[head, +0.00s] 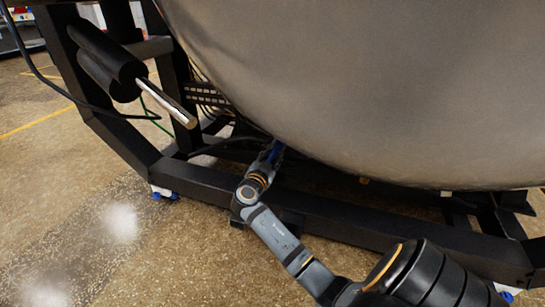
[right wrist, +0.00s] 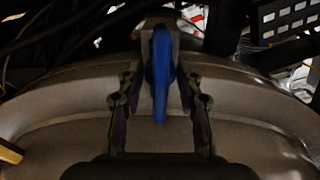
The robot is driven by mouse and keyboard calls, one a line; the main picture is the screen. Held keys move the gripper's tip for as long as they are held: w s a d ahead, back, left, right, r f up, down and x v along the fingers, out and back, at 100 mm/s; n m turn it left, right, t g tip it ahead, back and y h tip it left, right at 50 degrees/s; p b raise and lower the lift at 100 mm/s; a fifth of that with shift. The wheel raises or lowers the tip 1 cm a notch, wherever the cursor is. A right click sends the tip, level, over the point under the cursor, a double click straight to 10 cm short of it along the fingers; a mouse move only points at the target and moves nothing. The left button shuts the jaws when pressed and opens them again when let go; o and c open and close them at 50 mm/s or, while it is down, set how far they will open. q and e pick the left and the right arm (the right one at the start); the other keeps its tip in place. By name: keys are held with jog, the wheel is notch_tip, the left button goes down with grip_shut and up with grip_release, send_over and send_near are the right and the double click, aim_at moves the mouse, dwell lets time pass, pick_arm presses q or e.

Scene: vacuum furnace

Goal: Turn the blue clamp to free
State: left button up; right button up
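The blue clamp (right wrist: 161,75) stands upright at the rim of the metal vessel in the right wrist view. My right gripper (right wrist: 160,92) is open, with one finger on each side of the clamp. Gaps show between the clamp and both fingers, so it does not look gripped. The right fingertips are hard to make out there. My left gripper is in neither view.
The large grey metal vessel (head: 380,80) fills the upper right of the head view. A black frame (head: 350,222) runs beneath it, close to my right arm. A black cylinder with a metal rod (head: 167,101) sticks out at upper left. Open floor (head: 100,225) lies at lower left.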

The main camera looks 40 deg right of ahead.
jog(key=shift+c, duration=0.3)
grip_shut()
jog(key=shift+n, duration=0.4)
jog(key=n+p, duration=0.1)
jog(key=n, duration=0.3)
jog(key=shift+w+r+p, duration=0.1)
jog(key=shift+p, duration=0.2)
jog(key=n+p, duration=0.2)
jog(key=n, duration=0.2)
jog(key=shift+w+a, duration=0.1)
jog(key=n+p, duration=0.2)
jog(key=n, duration=0.3)
jog(key=shift+w+n+p, duration=0.1)
jog(key=shift+n+p, duration=0.25)
jog(key=shift+n, duration=0.05)
jog(key=shift+n+p, duration=0.75)
jog(key=shift+n, duration=0.85)
jog(key=shift+f, duration=0.2)
jog(key=shift+o, duration=0.3)
grip_release()
